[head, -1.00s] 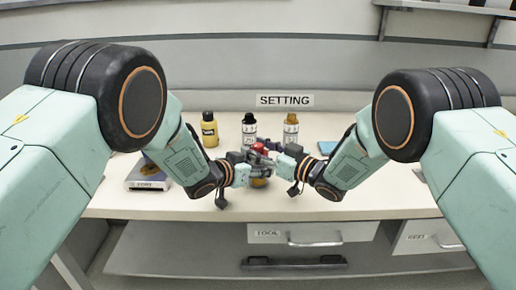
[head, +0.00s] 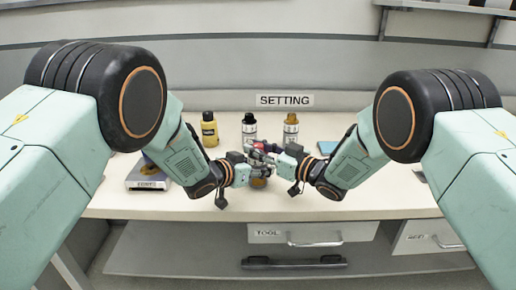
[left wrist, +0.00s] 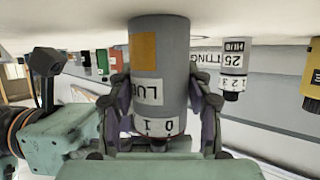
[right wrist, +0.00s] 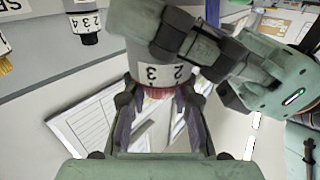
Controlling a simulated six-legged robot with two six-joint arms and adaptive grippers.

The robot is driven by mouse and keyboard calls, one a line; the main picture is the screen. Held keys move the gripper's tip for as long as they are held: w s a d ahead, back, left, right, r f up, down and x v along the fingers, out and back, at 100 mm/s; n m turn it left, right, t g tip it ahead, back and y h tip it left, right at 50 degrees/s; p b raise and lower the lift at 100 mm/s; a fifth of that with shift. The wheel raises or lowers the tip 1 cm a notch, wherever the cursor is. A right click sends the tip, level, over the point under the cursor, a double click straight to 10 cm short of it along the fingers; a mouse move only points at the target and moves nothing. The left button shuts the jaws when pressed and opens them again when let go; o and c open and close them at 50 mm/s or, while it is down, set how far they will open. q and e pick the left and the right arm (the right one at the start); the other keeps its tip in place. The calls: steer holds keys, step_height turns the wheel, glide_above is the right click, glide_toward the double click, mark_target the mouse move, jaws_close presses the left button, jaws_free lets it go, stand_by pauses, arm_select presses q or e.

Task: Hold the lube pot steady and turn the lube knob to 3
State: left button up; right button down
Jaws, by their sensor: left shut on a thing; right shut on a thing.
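The lube pot (left wrist: 175,52) is a grey cylinder with an orange patch, a partly covered LUB label and a number scale. My left gripper (left wrist: 162,112) is shut around its body; in the head view this gripper (head: 256,172) is the lower one. In the right wrist view the pot (right wrist: 130,22) shows 2 and 3 on its scale. That gripper (head: 270,151) mostly covers the knob in the head view. The knob's pointer cannot be made out.
A blue item (head: 327,147) lies at right.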

steer(key=shift+r+n+g+y, duration=0.1)
steer(key=shift+n+g+y, duration=0.9)
steer(key=shift+g, duration=0.3)
steer(key=shift+n+g+y, duration=0.5)
steer(key=shift+n+g, duration=0.3)
steer(key=shift+g, duration=0.6)
steer(key=shift+w+n+g+y, duration=0.2)
steer(key=shift+n+g+y, duration=0.2)
steer(key=shift+n+g, duration=0.5)
steer(key=shift+s+d+g, duration=0.1)
steer(key=shift+d+g, duration=0.05)
steer(key=shift+g, duration=0.35)
steer(key=shift+n, duration=0.3)
steer(key=c, duration=1.1)
jaws_free()
steer(key=shift+s, duration=0.1)
steer(key=shift+o, duration=0.2)
